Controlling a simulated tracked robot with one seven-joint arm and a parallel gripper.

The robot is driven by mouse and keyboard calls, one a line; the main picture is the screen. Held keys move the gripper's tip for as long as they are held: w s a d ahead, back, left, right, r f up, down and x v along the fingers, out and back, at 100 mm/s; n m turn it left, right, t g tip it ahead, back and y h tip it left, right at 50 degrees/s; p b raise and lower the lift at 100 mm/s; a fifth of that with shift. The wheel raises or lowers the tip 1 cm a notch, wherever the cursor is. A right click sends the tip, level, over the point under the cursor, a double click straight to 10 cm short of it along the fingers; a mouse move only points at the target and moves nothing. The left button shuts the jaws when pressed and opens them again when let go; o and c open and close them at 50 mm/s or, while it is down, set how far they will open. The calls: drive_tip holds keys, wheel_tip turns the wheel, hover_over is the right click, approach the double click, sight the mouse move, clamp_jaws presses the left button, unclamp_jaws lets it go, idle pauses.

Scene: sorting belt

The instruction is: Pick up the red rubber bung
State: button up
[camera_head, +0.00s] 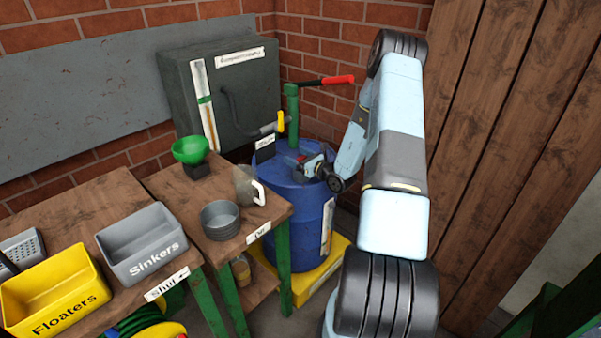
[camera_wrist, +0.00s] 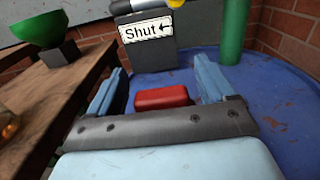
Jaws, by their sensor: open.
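The red rubber bung (camera_wrist: 162,97) is a small red block in the wrist view. It lies on the blue drum top (camera_wrist: 270,105), between the two light-blue fingers of my gripper (camera_wrist: 160,70). The gripper is open, with a visible gap on either side of the bung. The lower part of the bung is hidden behind the dark gripper bar. In the head view my gripper (camera_head: 305,162) is low over the blue drum, and the bung is too small and covered to make out clearly.
A green post (camera_head: 292,115) with a red-ended lever stands on the drum behind my gripper. A dark block with a "Shut" label (camera_wrist: 147,30) is just beyond the bung. A wooden bench (camera_head: 180,205) with a green funnel (camera_head: 191,150), jug and tin stands to the left.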

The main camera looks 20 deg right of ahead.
drive_tip(key=c, duration=1.4)
